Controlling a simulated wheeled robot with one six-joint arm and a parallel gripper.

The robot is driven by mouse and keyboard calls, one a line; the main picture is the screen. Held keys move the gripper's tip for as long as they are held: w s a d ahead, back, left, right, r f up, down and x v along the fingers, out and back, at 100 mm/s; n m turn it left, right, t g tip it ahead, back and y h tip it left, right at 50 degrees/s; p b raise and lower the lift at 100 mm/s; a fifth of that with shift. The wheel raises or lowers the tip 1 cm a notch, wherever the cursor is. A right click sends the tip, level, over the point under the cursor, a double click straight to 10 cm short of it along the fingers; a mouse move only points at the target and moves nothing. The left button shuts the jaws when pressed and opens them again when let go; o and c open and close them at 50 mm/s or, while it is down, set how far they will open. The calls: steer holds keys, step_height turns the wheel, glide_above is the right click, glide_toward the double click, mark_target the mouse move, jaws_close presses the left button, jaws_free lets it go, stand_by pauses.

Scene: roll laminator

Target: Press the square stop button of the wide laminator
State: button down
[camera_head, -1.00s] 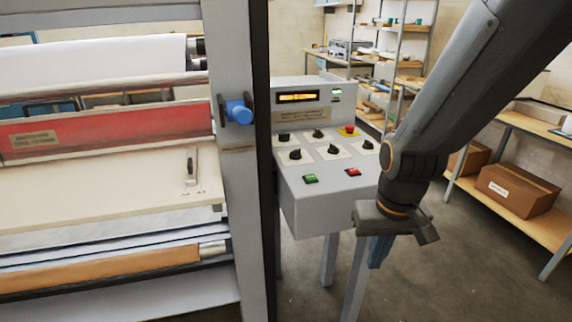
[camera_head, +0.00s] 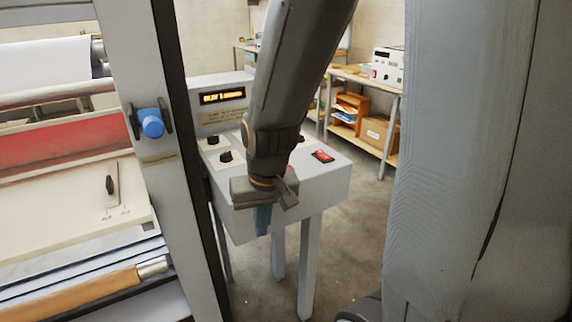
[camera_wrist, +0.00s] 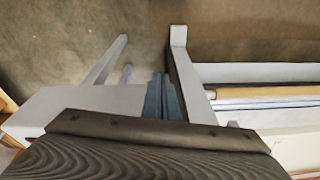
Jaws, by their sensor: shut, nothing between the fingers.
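The control console (camera_head: 320,185) of the wide laminator stands right of the machine frame, with a lit display (camera_head: 222,96). A red square button (camera_head: 323,156) sits on its top, right of my arm. A sliver of another red control (camera_head: 290,166) shows at my arm's edge. I cannot tell which is the stop button. My gripper (camera_head: 263,220) is shut and empty. It points down in front of the console, apart from both red controls. In the wrist view its blue-grey fingers (camera_wrist: 163,100) hang beside the console (camera_wrist: 75,108). My arm hides the green button and the panel's middle.
Black knobs (camera_head: 225,157) sit on the panel's left part. The laminator's grey upright (camera_head: 150,190) with a blue knob (camera_head: 152,123) stands close to its left. A shelf bench with a cardboard box (camera_head: 375,133) is behind. Open floor (camera_head: 350,230) lies right of the console.

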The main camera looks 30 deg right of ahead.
steer(key=w+d+r+m+t+h+p, duration=0.1)
steer(key=w+d+r+m+t+p, duration=0.2)
steer(key=w+d+r+m, duration=0.3)
steer(key=w+d+r+m+t+h+p, duration=0.2)
steer(key=w+d+r+m, duration=0.3)
steer(key=w+d, duration=0.5)
step_height(320, 180, up, 3)
steer(key=shift+w+f+m+t+h+p, duration=0.1)
steer(key=shift+w+m+t+h+p, duration=0.25)
steer(key=shift+w+t+p, duration=0.55)
steer(key=shift+w+d+f+g+b, duration=0.1)
steer(key=shift+w+g+b, duration=0.15)
steer(key=shift+g+b, duration=0.05)
step_height(320, 180, down, 9)
steer(key=b, duration=0.9)
steer(key=shift+r, duration=0.2)
steer(key=shift+f+b, duration=0.1)
steer(key=shift+b, duration=0.25)
steer(key=shift+f+b, duration=0.3)
steer(key=shift+f, duration=0.05)
